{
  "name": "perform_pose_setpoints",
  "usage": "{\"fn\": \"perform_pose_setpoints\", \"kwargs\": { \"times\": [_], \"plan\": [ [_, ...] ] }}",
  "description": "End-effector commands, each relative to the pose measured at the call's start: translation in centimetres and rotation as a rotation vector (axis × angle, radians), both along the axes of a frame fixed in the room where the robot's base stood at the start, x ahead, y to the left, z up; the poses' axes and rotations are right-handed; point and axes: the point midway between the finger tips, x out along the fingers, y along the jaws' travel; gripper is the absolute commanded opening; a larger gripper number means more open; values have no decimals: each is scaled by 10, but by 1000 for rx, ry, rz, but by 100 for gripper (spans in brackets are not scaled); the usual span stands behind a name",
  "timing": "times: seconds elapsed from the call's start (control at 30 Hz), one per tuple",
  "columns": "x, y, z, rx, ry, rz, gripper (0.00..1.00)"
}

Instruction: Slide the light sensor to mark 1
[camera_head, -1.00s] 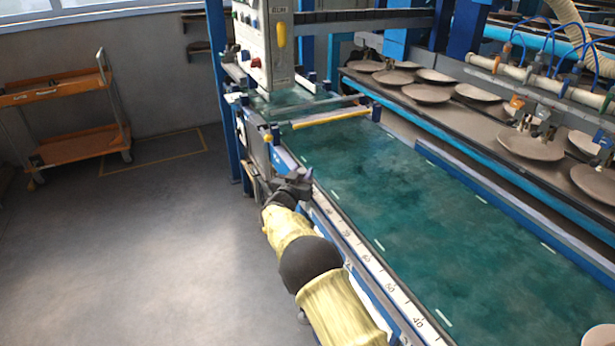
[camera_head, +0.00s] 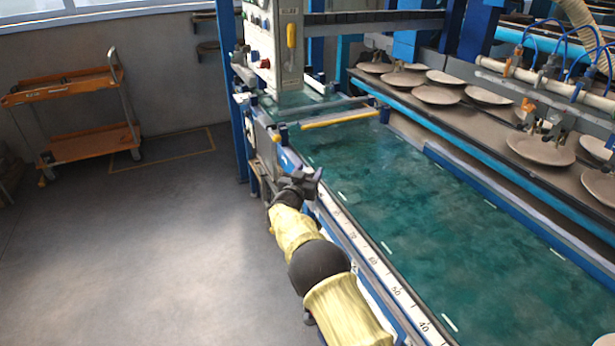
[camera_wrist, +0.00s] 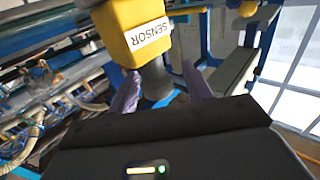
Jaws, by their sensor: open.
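The light sensor (camera_wrist: 140,32) fills the top of the wrist view as a yellow box with an upside-down white "SENSOR" label. A dark cylindrical stem (camera_wrist: 156,82) hangs below it. My gripper (camera_wrist: 158,90) is open, its two purple-grey fingers apart on either side of the stem. I cannot tell whether they touch it. In the head view my gripper (camera_head: 312,180) is at the near rail of the green belt, and the sensor cannot be clearly made out there. A ruler scale (camera_head: 372,262) with numbers runs along that rail. No mark labelled 1 is readable.
A control box (camera_head: 274,45) stands beyond. Plates (camera_head: 540,148) line the right conveyor. Open floor (camera_head: 150,240) lies left.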

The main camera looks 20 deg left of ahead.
Motion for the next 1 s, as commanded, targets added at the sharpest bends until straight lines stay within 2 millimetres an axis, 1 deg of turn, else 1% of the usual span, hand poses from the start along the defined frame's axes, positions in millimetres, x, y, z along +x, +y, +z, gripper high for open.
{"fn": "perform_pose_setpoints", "kwargs": {
  "times": [0.17,0.43,0.77,1.0],
  "plan": [
    [-6,0,0,0,1,0,50],
    [-31,-1,0,-1,2,1,50],
    [-76,-3,0,0,2,2,50],
    [-115,-5,0,-1,1,4,50]
  ]
}}
